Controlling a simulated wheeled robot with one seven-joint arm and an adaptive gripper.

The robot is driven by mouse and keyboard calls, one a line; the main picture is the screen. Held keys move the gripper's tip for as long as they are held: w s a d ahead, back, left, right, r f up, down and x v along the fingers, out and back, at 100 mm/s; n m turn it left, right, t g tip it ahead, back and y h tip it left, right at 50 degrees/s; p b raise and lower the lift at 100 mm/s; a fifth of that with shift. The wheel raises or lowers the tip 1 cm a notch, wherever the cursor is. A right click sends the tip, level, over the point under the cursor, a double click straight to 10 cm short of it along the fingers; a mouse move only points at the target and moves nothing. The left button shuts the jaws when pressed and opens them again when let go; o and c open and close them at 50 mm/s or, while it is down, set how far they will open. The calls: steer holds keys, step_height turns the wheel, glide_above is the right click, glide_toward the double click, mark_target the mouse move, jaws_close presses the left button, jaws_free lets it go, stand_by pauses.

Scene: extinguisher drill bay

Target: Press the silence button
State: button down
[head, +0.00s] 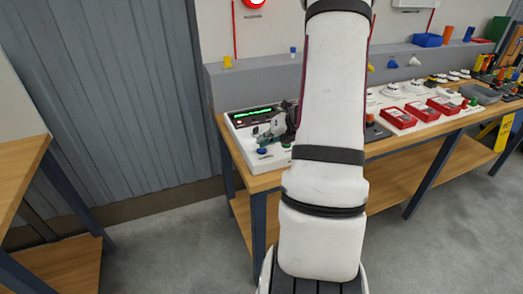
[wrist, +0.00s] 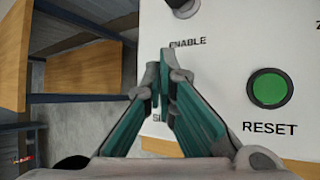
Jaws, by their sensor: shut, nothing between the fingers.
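The white control panel (head: 244,134) lies on the near left end of the workbench; its face also fills the right of the wrist view (wrist: 220,60). A blue button (head: 263,151) sits at its front, left of a green button (head: 286,145). The green one is labelled RESET in the wrist view (wrist: 270,89). My gripper (wrist: 165,76) is shut and empty, over the panel left of RESET. In the head view the gripper (head: 266,136) is just above the blue button; contact cannot be told.
A dark ENABLE knob (wrist: 182,8) is at the top of the wrist view. A display with green bars (head: 254,114) is at the panel's back. Red boxes (head: 398,118) and other items stand farther right on the bench. Another wooden table (head: 22,160) is at left.

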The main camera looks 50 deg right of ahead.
steer(key=shift+f+b, duration=0.35)
steer(key=shift+f, duration=0.1)
stand_by(0.6)
steer(key=shift+r, duration=0.15)
steer(key=shift+r+p, duration=0.65)
steer(key=shift+r, duration=0.1)
steer(key=shift+r+p, duration=1.85)
steer(key=shift+r, duration=0.7)
